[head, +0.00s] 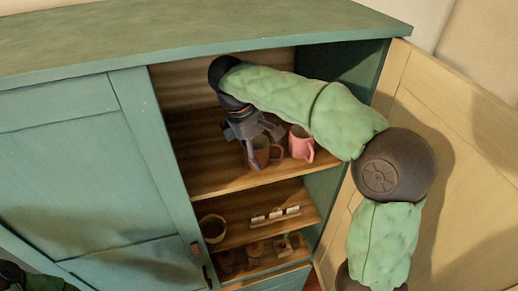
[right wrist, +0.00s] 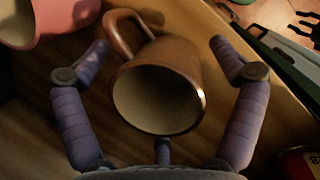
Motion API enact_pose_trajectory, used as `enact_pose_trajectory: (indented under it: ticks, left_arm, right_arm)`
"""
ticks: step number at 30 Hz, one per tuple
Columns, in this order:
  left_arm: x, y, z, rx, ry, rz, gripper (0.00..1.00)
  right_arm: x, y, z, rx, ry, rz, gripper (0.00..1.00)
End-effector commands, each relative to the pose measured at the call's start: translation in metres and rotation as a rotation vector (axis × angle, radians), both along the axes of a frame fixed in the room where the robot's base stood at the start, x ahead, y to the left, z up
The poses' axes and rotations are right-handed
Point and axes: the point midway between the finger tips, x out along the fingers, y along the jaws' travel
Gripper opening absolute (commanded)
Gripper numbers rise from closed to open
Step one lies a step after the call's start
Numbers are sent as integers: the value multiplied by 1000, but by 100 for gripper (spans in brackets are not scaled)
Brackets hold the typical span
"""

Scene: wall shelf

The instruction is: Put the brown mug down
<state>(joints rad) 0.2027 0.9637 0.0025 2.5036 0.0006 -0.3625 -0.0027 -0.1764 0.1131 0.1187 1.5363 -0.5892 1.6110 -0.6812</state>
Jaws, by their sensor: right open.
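The brown mug (head: 262,156) stands on the upper shelf board of the cabinet. In the right wrist view the brown mug (right wrist: 160,90) shows its open rim and pale inside, with its handle at the upper left. My right gripper (head: 258,147) is open, with its fingers spread on either side of the mug. In the wrist view a gap shows between each side finger and the mug. The fingers hide part of the mug in the head view. My left gripper is not in view.
A pink mug (head: 300,143) stands just right of the brown mug. The open door (head: 450,130) is at the right, and the closed door (head: 90,180) covers the left. The lower shelf holds a round bowl-like item (head: 213,228) and a white item (head: 275,214).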

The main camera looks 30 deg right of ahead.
Motion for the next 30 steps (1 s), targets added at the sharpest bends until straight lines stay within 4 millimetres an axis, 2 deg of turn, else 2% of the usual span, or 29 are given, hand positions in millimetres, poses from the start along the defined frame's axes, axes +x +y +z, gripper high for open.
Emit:
enact_pose_trajectory:
  ticks: [7,15,21,25,30]
  left_arm:
    - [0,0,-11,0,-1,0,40]
    - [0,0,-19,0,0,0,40]
    - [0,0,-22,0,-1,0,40]
    - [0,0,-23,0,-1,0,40]
    - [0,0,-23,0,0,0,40]
  right_arm:
    - [4,9,27,2,-6,2,94]
    - [24,64,26,0,-1,4,94]
    - [37,98,26,1,-1,3,94]
    - [42,112,27,1,-2,2,94]
    - [45,120,27,0,-1,1,94]
